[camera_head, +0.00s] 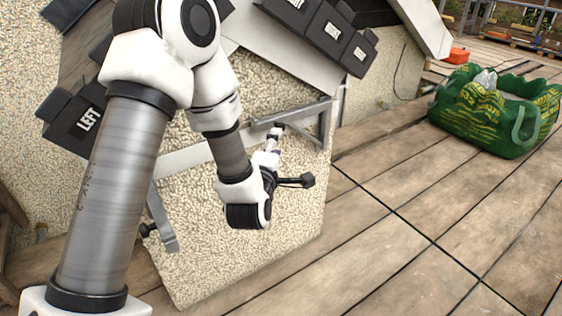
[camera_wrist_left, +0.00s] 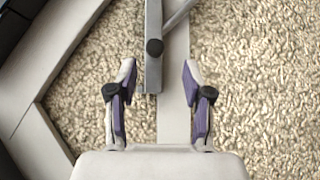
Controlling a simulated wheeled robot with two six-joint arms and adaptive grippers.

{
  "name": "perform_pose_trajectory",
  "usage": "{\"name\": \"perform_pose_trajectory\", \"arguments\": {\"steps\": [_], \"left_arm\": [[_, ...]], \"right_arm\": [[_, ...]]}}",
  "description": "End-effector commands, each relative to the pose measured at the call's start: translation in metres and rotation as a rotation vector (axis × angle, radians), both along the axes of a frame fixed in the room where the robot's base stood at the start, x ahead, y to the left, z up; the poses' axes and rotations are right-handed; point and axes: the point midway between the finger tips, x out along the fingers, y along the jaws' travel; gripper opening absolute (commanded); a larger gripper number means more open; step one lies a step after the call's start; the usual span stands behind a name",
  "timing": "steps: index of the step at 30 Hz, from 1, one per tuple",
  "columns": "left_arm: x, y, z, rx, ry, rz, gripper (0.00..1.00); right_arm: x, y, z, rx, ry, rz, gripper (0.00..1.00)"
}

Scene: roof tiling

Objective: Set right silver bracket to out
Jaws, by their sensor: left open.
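The right silver bracket (camera_head: 322,125) is on the pebbled wall at the right end of a pale rail (camera_head: 190,157). In the left wrist view, the bracket's grey bar (camera_wrist_left: 153,22) and its dark round knob (camera_wrist_left: 154,47) show between and just ahead of the fingertips. My left gripper (camera_head: 272,140) is open close to the bracket's knob end. In the left wrist view its two purple-padded fingers (camera_wrist_left: 157,80) stand apart, one on each side of the bar's line. I cannot tell whether a finger touches it. My right gripper is not in view.
A second silver bracket (camera_head: 166,230) hangs lower left on the wall. Dark roof tiles (camera_head: 325,35) and a tile marked LEFT (camera_head: 85,122) lie above. A green bag (camera_head: 490,110) stands on the wooden deck (camera_head: 400,215) at right. The deck in front is clear.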

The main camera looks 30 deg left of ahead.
Motion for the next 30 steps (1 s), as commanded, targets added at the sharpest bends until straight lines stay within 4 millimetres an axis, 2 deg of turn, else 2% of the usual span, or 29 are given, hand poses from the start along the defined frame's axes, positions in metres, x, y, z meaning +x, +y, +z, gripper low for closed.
{"name": "perform_pose_trajectory", "arguments": {"steps": [1,4,12,15,23,26,27,28,30], "left_arm": [[0.002,0.002,0.0,-0.013,-0.024,0.006,0.51],[0.012,0.007,0.005,-0.018,-0.035,0.009,0.51],[0.059,0.026,0.003,-0.016,-0.029,0.008,0.51],[0.069,0.03,0.004,-0.015,-0.027,0.007,0.51],[0.072,0.031,0.005,-0.014,-0.024,0.006,0.51],[0.072,0.031,0.004,-0.014,-0.023,0.006,0.19],[0.072,0.031,0.004,-0.014,-0.023,0.006,0.05],[0.072,0.031,0.004,-0.014,-0.023,0.006,0.0],[0.072,0.031,0.004,-0.015,-0.022,0.006,0.0]], "right_arm": [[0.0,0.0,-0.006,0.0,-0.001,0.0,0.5],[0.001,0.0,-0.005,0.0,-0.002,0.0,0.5],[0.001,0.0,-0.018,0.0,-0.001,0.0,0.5],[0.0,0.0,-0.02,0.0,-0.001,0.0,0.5],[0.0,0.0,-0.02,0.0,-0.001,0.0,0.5],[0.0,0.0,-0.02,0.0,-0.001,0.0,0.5],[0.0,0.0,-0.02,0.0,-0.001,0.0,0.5],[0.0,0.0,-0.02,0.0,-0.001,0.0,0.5],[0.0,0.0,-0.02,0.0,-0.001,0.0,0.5]]}}
